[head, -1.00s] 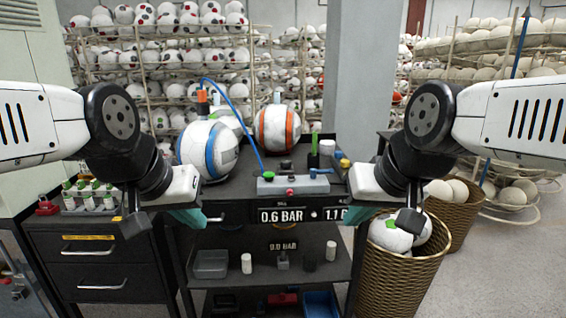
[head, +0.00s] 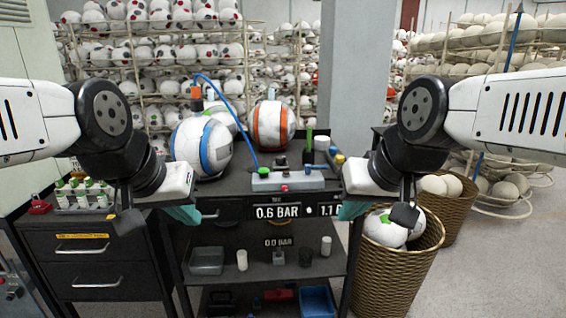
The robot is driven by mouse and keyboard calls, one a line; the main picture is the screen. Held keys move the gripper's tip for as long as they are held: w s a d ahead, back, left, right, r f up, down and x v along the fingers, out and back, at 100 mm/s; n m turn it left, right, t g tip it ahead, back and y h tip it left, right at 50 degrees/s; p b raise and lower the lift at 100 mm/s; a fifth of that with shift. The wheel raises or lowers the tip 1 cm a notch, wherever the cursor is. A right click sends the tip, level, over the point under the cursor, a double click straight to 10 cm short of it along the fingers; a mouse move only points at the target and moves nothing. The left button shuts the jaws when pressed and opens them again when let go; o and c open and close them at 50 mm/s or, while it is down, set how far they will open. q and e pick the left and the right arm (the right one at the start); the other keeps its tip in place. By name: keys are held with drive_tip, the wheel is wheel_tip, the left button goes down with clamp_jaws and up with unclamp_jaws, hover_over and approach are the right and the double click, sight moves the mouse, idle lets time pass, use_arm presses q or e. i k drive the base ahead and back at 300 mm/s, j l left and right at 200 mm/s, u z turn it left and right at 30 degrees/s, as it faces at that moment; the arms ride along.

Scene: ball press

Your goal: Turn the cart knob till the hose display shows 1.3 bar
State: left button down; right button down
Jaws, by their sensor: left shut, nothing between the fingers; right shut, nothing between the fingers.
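The cart (head: 225,268) stands in front of me in the head view. A grey pressure unit (head: 270,183) with a green and a red button sits on its top, and a blue hose (head: 238,118) runs from it to the blue-banded ball (head: 201,147). Displays on the cart front read 0.6 BAR (head: 277,211) and about 1.1 (head: 326,211), the latter partly cut off by my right gripper. Below, a fainter one reads 0.0 BAR (head: 278,242). I cannot tell which part is the knob. My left gripper (head: 185,214) and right gripper (head: 352,210) are shut and empty at the cart's front corners.
An orange-banded ball (head: 273,124) sits behind on the cart. A drawer cabinet (head: 88,262) with small bottles stands left. A wicker basket (head: 398,268) with balls stands right, under my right gripper. The lower shelf holds small items. Ball racks fill the back.

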sight(281, 160)
drive_tip(key=i+l+u, duration=0.25)
drive_tip(key=i, duration=0.2)
drive_tip(key=i+l+u, duration=0.2)
drive_tip(key=i, duration=0.2)
